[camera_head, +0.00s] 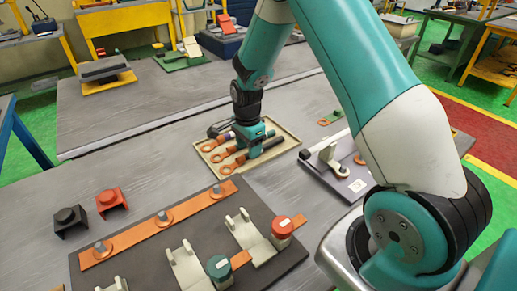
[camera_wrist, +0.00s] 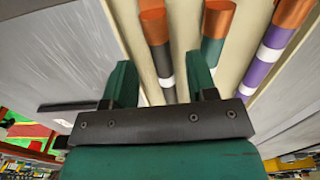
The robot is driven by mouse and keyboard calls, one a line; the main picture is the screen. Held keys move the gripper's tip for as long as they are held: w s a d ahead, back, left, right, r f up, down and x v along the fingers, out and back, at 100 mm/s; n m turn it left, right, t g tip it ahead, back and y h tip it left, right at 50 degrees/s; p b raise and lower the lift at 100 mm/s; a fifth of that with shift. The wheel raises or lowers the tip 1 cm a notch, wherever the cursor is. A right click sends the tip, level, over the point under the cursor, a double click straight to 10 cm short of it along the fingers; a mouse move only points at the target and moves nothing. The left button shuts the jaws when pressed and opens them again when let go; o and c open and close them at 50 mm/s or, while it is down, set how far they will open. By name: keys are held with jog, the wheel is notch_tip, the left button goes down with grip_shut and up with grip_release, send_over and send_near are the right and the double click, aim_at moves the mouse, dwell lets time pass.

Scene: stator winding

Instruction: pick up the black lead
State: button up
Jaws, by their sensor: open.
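The black lead (camera_wrist: 161,62) has a copper end and a white band in the wrist view. It runs lengthwise between the two fingers of my open gripper (camera_wrist: 160,82), with gaps visible on both sides. A green lead (camera_wrist: 212,50) lies to its right, partly behind the right finger. A purple lead (camera_wrist: 262,67) lies farther right. In the head view my gripper (camera_head: 251,148) points down over the leads in a beige tray (camera_head: 287,137). Copper ring ends stick out to its left. My gripper hides much of the leads there, and I cannot tell if the fingers touch any.
A dark board (camera_head: 150,245) with a copper bar (camera_head: 160,218) and white brackets lies in front. Black (camera_head: 70,220) and red (camera_head: 112,201) blocks stand at left. Another dark plate (camera_head: 348,190) with a white clamp is right of the tray. Bare table lies left of the tray.

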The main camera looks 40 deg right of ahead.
jog(key=shift+w+f, duration=0.1)
jog(key=shift+f, duration=1.25)
grip_shut()
jog(key=shift+r, duration=0.15)
notch_tip(320, 180, up, 20)
jog(key=b, duration=0.1)
jog(key=shift+b, duration=0.4)
